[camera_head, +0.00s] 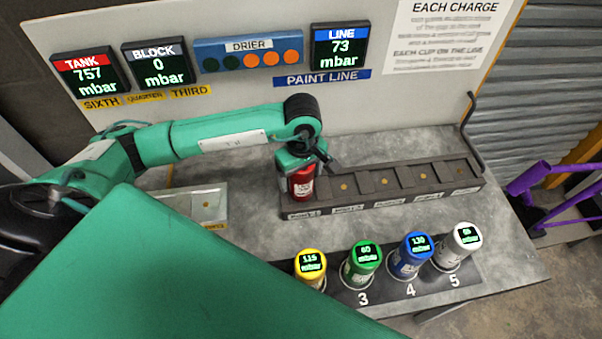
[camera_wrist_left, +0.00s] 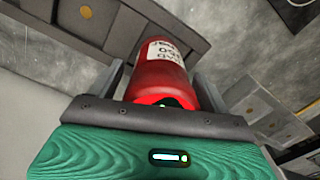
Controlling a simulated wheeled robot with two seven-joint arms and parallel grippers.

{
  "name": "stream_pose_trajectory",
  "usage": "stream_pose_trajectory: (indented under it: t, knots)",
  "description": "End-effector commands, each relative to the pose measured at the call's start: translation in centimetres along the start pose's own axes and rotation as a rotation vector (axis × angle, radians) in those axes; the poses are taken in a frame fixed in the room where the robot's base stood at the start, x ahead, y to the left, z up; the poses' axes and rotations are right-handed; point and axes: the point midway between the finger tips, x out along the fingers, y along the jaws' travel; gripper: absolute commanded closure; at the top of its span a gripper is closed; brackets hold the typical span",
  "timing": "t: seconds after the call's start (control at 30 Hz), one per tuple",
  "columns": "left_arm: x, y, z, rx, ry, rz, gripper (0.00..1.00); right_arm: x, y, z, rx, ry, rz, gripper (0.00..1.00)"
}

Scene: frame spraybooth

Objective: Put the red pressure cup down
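The red pressure cup (camera_head: 301,183) is upright in the head view, at the left end of a long dark rack (camera_head: 398,206) with several compartments. I cannot tell whether it rests in the leftmost compartment or hangs just above it. My left gripper (camera_head: 302,165) is over the cup's top, with its fingers around it. In the left wrist view the red cup (camera_wrist_left: 161,70), with a white label, fills the gap between the two fingers of the left gripper (camera_wrist_left: 160,88). My right gripper is out of view.
Yellow (camera_head: 311,268), green (camera_head: 363,262), blue (camera_head: 410,255) and white (camera_head: 457,248) cups stand in a row on a dark strip in front. A pale tray (camera_head: 182,196) lies left of the rack. A gauge panel (camera_head: 236,92) rises behind. The rack's other compartments look empty.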

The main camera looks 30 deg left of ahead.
Motion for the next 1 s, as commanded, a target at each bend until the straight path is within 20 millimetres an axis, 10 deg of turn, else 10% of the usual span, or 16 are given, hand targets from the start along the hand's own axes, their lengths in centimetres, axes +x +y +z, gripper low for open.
stream_pose_trajectory:
  t: [0.37, 1.0]
  knots:
    - [-1.0, 0.1, -0.1, 0.000, 0.001, 0.003, 0.20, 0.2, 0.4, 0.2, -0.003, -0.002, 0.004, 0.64]
    - [-11.5, 0.1, 0.0, 0.000, 0.000, 0.002, 0.20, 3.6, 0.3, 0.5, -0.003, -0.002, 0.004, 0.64]
